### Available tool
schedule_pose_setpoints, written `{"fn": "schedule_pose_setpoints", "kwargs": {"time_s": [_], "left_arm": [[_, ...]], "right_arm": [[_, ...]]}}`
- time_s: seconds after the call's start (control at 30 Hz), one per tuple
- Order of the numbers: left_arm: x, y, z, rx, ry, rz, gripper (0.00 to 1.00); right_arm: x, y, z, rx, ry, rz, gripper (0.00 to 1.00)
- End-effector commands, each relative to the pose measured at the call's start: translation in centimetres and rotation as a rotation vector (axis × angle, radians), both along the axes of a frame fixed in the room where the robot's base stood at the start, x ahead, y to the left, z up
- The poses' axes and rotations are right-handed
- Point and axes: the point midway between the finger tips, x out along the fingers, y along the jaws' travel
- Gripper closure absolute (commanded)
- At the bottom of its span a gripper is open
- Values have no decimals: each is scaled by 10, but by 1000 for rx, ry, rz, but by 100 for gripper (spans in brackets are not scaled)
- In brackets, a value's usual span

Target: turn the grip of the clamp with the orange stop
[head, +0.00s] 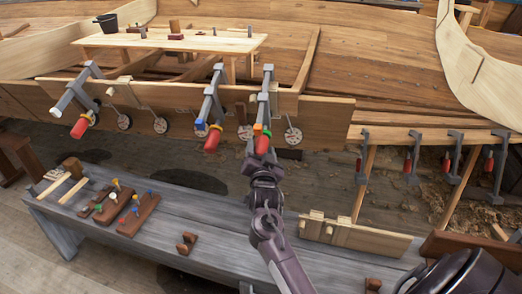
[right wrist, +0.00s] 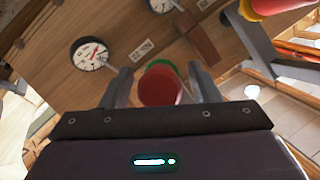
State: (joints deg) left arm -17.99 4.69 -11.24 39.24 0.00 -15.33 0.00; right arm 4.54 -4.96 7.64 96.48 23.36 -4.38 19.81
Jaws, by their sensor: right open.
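The clamp with the orange stop (head: 257,128) is the rightmost of three clamps on the near plank edge. Its grey bar (head: 266,85) runs down to a green collar and a red grip (head: 263,144). My right gripper (head: 252,152) is at this grip, below the clamp. In the right wrist view my right gripper (right wrist: 160,72) is open, and the red grip (right wrist: 160,88) shows between its two fingers, with a gap on each side. The green collar is partly hidden behind the grip. The orange stop is not clear there. My left gripper is not in view.
The middle clamp (head: 212,100), with a blue stop, hangs close to the left; another clamp (head: 78,100) is farther left. Round dials (head: 293,136) line the plank. A grey bench (head: 205,225) with wooden blocks stands below. More clamps (head: 412,158) hang at right.

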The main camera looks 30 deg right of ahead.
Motion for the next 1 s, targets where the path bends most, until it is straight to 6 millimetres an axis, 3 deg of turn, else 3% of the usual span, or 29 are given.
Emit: {"fn": "schedule_pose_setpoints", "kwargs": {"time_s": [0.27,0.5,1.0], "left_arm": [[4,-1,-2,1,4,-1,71],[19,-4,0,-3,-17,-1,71],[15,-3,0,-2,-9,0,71]], "right_arm": [[-36,22,-5,2,2,1,44],[-62,37,-5,1,0,1,44],[-65,39,-4,0,1,0,44]]}}
